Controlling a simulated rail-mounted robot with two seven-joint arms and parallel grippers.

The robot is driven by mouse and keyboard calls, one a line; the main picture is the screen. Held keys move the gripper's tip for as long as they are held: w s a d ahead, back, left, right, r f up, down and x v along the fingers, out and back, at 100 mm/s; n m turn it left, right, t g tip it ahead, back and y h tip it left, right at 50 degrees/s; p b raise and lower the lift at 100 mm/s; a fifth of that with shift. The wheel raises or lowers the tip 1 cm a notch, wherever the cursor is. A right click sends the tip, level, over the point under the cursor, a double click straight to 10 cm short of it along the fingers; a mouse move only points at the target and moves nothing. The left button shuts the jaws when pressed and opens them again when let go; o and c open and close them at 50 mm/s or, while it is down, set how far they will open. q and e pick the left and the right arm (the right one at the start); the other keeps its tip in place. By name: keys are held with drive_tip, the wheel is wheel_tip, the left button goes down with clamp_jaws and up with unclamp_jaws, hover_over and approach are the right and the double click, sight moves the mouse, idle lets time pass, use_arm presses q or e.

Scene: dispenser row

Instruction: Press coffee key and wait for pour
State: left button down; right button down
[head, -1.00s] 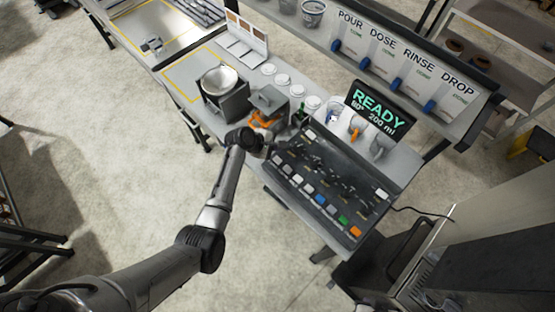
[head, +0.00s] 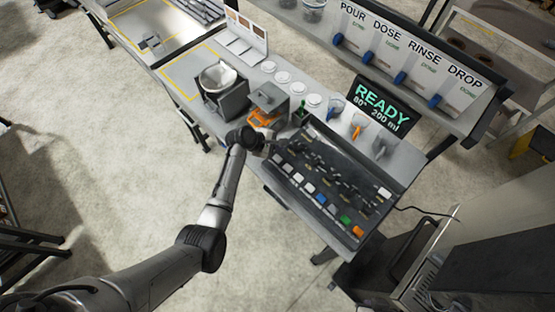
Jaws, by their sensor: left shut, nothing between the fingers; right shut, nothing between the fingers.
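A dark key panel (head: 335,180) lies on the bench. Along its front edge runs a row of coloured keys, among them a blue key (head: 321,199), a green key (head: 345,219) and an orange key (head: 357,231). Which one is the coffee key cannot be read. Behind it a black display (head: 382,106) reads READY, 80° and 200 ml. My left gripper (head: 274,147) is shut and empty at the panel's left end, small and dark against it. Whether it touches the panel cannot be told. My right gripper is not in view.
A grey machine with a metal bowl (head: 218,76) and an orange-and-grey unit (head: 268,103) stand left of the panel. White round lids (head: 283,76) line the bench behind. A rear shelf carries POUR, DOSE, RINSE and DROP signs (head: 408,54) with blue levers.

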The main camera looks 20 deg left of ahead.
use_arm(q)
drive_tip(key=b, duration=0.5)
hover_over(277, 159)
wheel_tip(277, 159, down, 4)
drive_tip(key=shift+d+f, duration=0.1)
drive_tip(key=shift+f, duration=1.2)
idle(0.6)
drive_tip(key=shift+f, duration=0.15)
drive_tip(key=shift+f, duration=0.25)
